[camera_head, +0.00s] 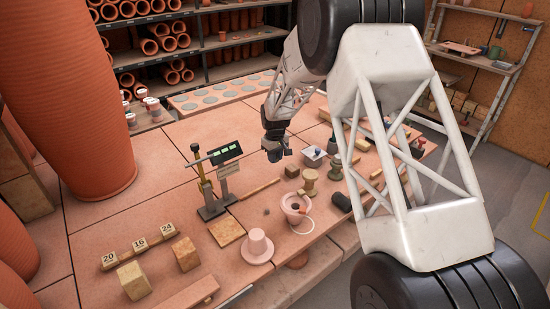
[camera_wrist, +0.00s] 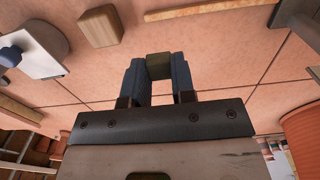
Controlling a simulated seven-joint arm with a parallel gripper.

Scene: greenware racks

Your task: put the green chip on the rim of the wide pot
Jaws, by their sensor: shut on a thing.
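My gripper (camera_head: 275,155) is raised over the table's middle. In the wrist view its two blue-grey fingers are shut on a small olive-green piece, the green chip (camera_wrist: 158,66), held at the fingertips. In the head view I cannot make out the chip clearly. A pink open pot with a flared rim (camera_head: 296,203), which looks like the wide pot, stands on the table nearer the camera than my gripper. The chip is apart from it. I cannot make out the pot in the wrist view.
A pink hat-shaped piece (camera_head: 258,247) stands left of the pot, and a dark cylinder (camera_head: 341,201) lies to its right. Spool-like stands (camera_head: 309,182) are behind it. A gauge stand with a green display (camera_head: 226,153) is left of my gripper. Numbered blocks (camera_head: 139,245) lie front left.

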